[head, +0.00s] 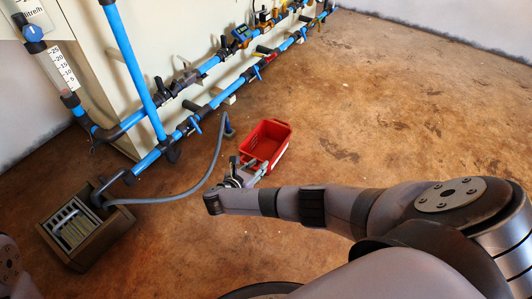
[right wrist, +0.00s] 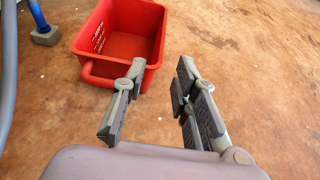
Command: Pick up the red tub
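The red tub (head: 266,140) sits upright on the brown floor, right of the blue pipes. It is open at the top and looks empty. It also shows in the right wrist view (right wrist: 128,45), at the upper left, past the fingertips. My right gripper (head: 255,165) is at the tub's near side. In the right wrist view, its fingers (right wrist: 157,82) are apart with bare floor showing between them. One finger overlaps the tub's near corner in the picture; I cannot tell whether it touches. My left gripper is not in view.
Blue pipes (head: 150,158) with valves run along the pale wall at left. A grey hose (head: 190,192) curves from them to a drain box (head: 85,232) at lower left and ends close to the tub. The floor (head: 400,110) to the right is clear.

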